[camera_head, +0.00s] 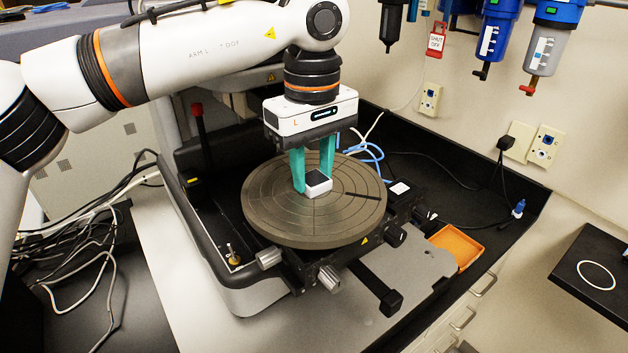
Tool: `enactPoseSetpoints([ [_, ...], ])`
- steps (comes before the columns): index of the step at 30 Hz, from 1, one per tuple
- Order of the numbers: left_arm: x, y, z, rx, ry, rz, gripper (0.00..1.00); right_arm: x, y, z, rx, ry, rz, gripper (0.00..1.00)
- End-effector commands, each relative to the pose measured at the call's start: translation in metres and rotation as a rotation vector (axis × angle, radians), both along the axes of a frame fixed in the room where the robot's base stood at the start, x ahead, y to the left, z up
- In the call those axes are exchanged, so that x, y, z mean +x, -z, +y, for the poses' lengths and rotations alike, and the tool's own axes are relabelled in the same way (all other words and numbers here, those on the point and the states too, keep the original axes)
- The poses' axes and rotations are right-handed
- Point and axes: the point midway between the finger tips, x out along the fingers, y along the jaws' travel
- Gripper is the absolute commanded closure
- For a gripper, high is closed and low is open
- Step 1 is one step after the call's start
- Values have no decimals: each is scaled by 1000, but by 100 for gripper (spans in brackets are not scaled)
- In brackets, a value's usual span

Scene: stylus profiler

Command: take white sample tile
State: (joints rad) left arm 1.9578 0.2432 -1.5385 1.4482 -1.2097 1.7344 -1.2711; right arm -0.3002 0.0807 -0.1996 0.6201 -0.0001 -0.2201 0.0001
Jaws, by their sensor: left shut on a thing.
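The white sample tile (319,188) is a small block with a white side and a dark top, at the middle of the round grey stage (275,215) of the profiler. My left gripper (313,183) reaches down from above, its two green fingers shut on the tile. The tile is at the stage surface; I cannot tell whether it touches it. The left finger hides part of its side. My right gripper is not in view.
Knobs (328,278) and a black handle (388,300) stick out at the stage's front. An orange tray (457,246) lies to the right. Blue-topped filters (497,35) hang on the wall at the upper right. Loose cables (85,245) lie at the left.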

Motion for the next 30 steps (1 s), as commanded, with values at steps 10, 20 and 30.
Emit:
enactPoseSetpoints([
  [10,1,-16,-1,-1,-1,-3,88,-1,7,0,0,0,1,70],
  [20,0,-81,-1,0,-1,-1,88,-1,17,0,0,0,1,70],
  [30,0,-100,0,2,1,1,88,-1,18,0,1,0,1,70],
])
